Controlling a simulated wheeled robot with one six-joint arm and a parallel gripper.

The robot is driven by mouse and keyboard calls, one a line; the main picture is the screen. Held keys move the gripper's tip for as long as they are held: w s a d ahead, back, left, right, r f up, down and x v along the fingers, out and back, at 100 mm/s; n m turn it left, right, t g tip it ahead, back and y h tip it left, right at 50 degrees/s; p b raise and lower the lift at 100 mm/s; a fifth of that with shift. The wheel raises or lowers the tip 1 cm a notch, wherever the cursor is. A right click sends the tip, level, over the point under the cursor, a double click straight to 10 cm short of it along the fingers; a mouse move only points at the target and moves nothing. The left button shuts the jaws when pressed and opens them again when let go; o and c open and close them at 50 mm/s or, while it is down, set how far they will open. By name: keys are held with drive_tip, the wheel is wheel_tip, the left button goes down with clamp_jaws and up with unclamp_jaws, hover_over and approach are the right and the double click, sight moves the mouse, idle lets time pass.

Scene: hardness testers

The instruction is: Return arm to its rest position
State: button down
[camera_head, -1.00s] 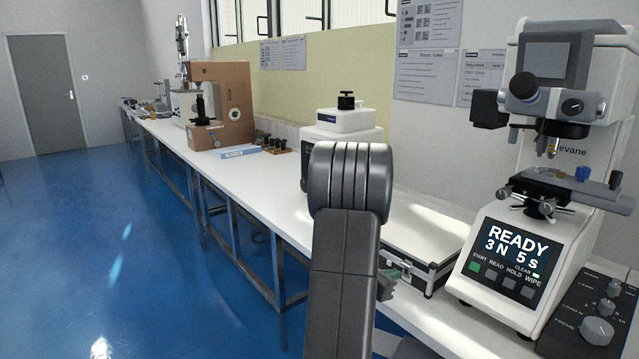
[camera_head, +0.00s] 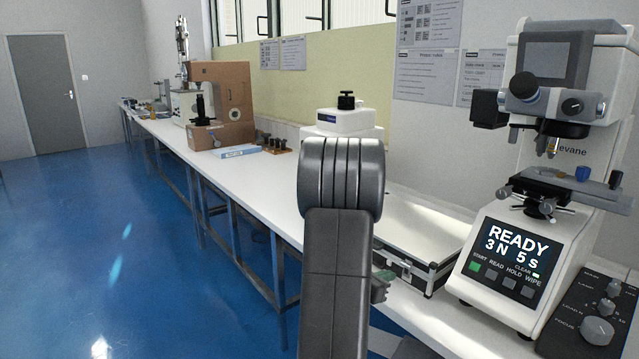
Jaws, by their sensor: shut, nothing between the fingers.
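My arm's dark grey link and rounded joint rise in the lower middle of the head view. My gripper (camera_head: 382,287) is mostly hidden behind this link. Only a small grey-green part of it shows at the link's right side, in front of the dark-edged case. It is shut, and I see nothing held in it.
The white bench (camera_head: 225,180) runs along the wall. Close on the right stand a hardness tester (camera_head: 500,255) reading "READY 3 N 5 s" and a knob panel (camera_head: 592,318). A case (camera_head: 425,232) and a white device (camera_head: 343,122) are behind my arm. The blue floor at left is clear.

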drive_tip(key=f+v, duration=0.1)
drive_tip(key=v, duration=0.2)
hover_over(392, 296)
drive_tip(key=d, duration=0.1)
drive_tip(key=shift+w+d+f, duration=0.1)
drive_tip(key=shift+w+f, duration=0.3)
drive_tip(key=shift+f, duration=0.05)
drive_tip(key=f, duration=0.1)
drive_tip(key=f+b, duration=0.1)
drive_tip(key=f, duration=0.1)
drive_tip(key=a+f, duration=0.1)
drive_tip(key=f, duration=0.1)
drive_tip(key=shift+s+a, duration=0.1)
drive_tip(key=shift+s, duration=0.3)
drive_tip(key=s+a+r+p, duration=0.3)
drive_tip(key=s+a+r, duration=0.2)
drive_tip(key=a, duration=0.3)
drive_tip(key=shift+s+r+p, duration=0.4)
drive_tip(key=shift+s, duration=0.2)
drive_tip(key=shift+r, duration=0.1)
